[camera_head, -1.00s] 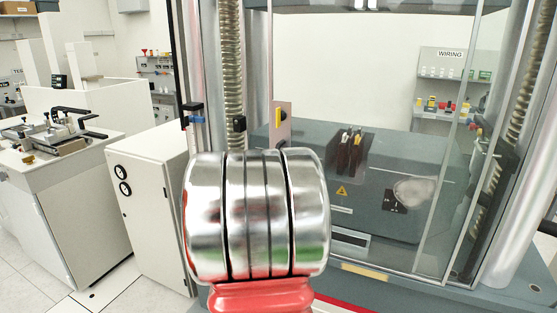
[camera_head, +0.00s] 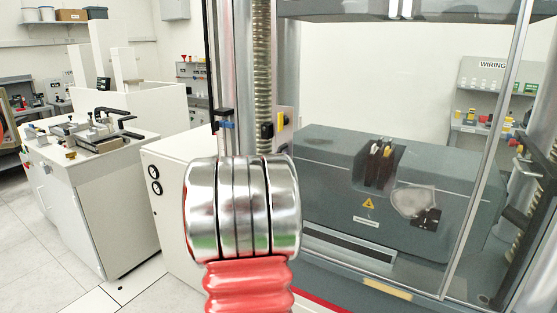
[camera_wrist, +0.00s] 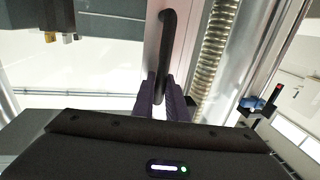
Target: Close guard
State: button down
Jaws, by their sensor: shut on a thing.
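The guard is a clear panel (camera_head: 485,130) with a metal edge at the right front of the testing machine in the head view. In the wrist view, my gripper (camera_wrist: 165,92) has its dark fingers closed on a black bar handle (camera_wrist: 168,40). The handle is fixed to a pale pinkish strip, which I cannot match for certain with the panel in the head view. In the head view my gripper is hidden behind my silver and red arm.
The grey machine base (camera_head: 330,150) carries dark fixtures (camera_head: 378,165). A screw column (camera_head: 262,70) stands behind my arm. A white cabinet (camera_head: 172,205) and a bench with a clamp device (camera_head: 95,130) are at left. Open floor lies between them.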

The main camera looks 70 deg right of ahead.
jog(key=shift+w+r, duration=0.15)
jog(key=shift+w, duration=0.1)
jog(key=c, duration=1.8)
grip_release()
jog(key=shift+o, duration=0.2)
jog(key=a, duration=1.3)
jog(key=shift+s+a+f, duration=0.2)
jog(key=shift+s+a, duration=0.05)
jog(key=shift+a, duration=0.1)
